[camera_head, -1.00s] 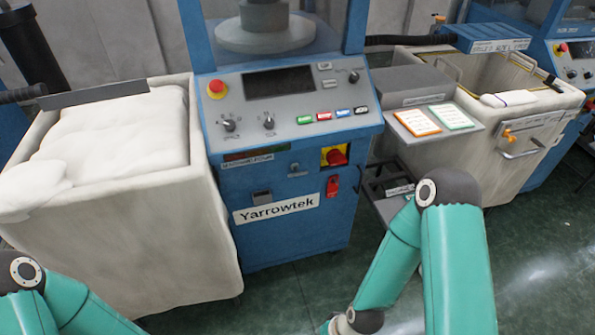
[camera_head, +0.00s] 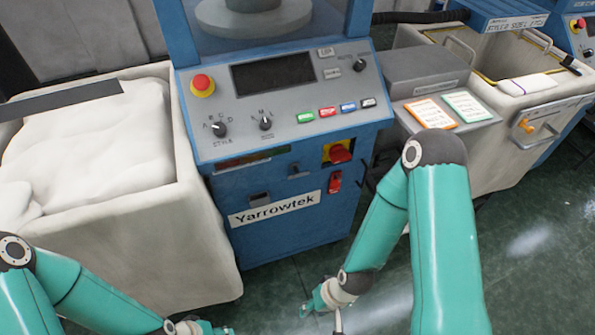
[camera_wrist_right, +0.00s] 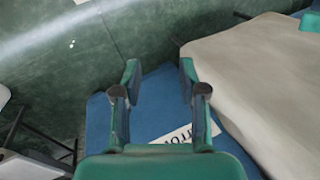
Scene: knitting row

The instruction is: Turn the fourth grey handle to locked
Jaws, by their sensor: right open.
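I cannot single out a fourth grey handle or a locked marking. My right gripper (camera_head: 318,302) hangs low in front of the machine, over the floor. In the right wrist view my right gripper (camera_wrist_right: 160,80) is open and empty, with the blue machine and part of its white label (camera_wrist_right: 187,135) beyond the fingers. My left gripper (camera_head: 205,328) is partly cut off at the bottom edge; its opening cannot be told.
A cream bin (camera_head: 140,235) full of white fabric stands left of the machine. Another cream bin (camera_head: 520,150), with a metal handle and orange catch, stands at right. A grey shelf (camera_head: 478,117) holds two cards. Green floor (camera_head: 520,265) is free in front.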

